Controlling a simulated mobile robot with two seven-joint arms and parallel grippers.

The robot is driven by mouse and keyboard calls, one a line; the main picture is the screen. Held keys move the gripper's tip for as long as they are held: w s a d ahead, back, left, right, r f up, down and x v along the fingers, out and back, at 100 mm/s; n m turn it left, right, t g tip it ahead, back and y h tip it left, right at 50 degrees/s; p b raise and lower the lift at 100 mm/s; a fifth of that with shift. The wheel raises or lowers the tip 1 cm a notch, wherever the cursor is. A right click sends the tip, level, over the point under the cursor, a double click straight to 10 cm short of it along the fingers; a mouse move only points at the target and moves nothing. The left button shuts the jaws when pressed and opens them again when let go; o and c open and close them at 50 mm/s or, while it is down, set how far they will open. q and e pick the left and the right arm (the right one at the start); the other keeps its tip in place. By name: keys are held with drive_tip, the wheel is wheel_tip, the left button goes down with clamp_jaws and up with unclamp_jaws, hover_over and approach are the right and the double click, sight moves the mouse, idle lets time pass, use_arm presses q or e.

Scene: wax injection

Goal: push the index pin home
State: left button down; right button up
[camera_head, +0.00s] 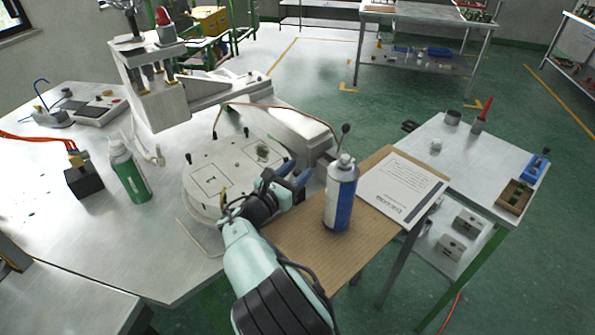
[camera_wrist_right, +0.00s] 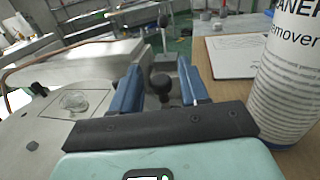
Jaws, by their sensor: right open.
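A black ball-headed knob (camera_wrist_right: 161,85), which looks like the index pin, stands between the two blue fingers of my right gripper in the right wrist view. My right gripper (camera_wrist_right: 158,68) is open, with a finger on each side of the knob and visible gaps. In the head view my right gripper (camera_head: 298,176) is at the right edge of the round turntable (camera_head: 203,192); there I cannot make out the knob between the fingers. How far the pin is in cannot be told. My left gripper is not in view.
A blue-and-white spray can (camera_head: 340,200) stands close right of my right gripper on a brown board (camera_head: 310,240), beside a printed sheet (camera_head: 402,185). A ball-topped lever (camera_head: 345,130) rises behind. A green bottle (camera_head: 130,175) stands left on the steel table.

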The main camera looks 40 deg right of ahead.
drive_tip(key=shift+w+d, duration=0.1)
drive_tip(key=shift+d, duration=0.25)
clamp_jaws()
drive_tip(key=shift+f, duration=0.95)
unclamp_jaws()
drive_tip(key=p+v, duration=0.1)
drive_tip(key=v, duration=1.2)
drive_tip(key=shift+a, duration=0.25)
